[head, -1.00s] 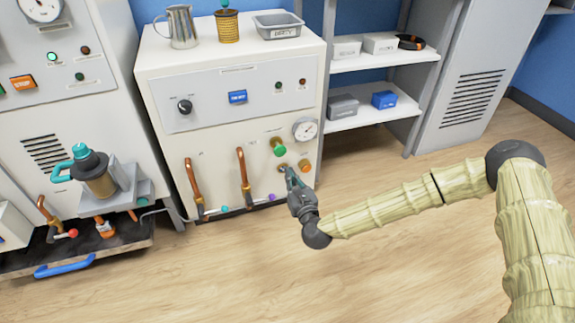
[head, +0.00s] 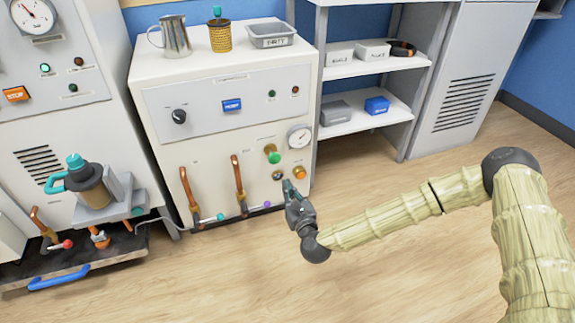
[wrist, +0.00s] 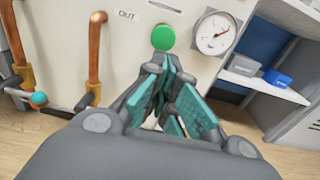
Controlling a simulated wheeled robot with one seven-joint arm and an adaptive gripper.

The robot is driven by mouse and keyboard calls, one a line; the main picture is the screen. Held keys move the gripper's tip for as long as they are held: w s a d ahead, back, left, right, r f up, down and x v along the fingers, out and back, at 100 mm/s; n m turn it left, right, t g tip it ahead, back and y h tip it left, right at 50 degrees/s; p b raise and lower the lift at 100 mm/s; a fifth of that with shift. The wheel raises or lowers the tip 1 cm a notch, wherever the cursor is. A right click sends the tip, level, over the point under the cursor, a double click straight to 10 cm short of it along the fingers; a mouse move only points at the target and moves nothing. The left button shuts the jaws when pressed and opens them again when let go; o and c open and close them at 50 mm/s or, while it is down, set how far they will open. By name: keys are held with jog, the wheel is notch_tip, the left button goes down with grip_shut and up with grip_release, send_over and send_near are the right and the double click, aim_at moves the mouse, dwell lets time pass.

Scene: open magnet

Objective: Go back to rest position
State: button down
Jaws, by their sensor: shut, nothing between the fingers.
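My gripper (head: 289,188) is in front of the lower right part of the white machine cabinet (head: 215,155) in the head view. Its fingers are shut and hold nothing. In the wrist view the teal finger pads (wrist: 165,95) come close together just below a round green knob (wrist: 163,37). The green knob also shows in the head view (head: 273,156), above and left of the fingertips. My arm reaches in from the right, above the wooden floor. The fingertips look close to the panel, but I cannot tell whether they touch it.
A gauge (head: 300,137) and an orange knob (head: 300,172) sit beside the green knob. Copper pipes (head: 238,185) run down the front. A shelf unit (head: 365,118) with boxes stands to the right. The floor (head: 400,270) in front is clear.

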jog(key=s+a+f+n+g+y, duration=0.1)
jog(key=s+a+f+n+g, duration=0.15)
jog(key=s+f+n, duration=0.3)
jog(key=s+a+f+n+g+y, duration=0.1)
jog(key=s+a+f+n+g, duration=0.2)
jog(key=s, duration=0.4)
jog(key=s+d+f+n+g+h, duration=0.1)
jog(key=s+d+f+n+g, duration=0.4)
jog(key=s+f+n, duration=0.55)
jog(key=s+d+n+g+h, duration=0.7)
jog(key=s+d+n, duration=0.5)
jog(key=s+d, duration=0.95)
notch_tip(320, 180, up, 37)
jog(key=d+p, duration=0.1)
jog(key=p, duration=3.6)
jog(key=shift+w+n, duration=0.2)
jog(key=shift+n, duration=0.2)
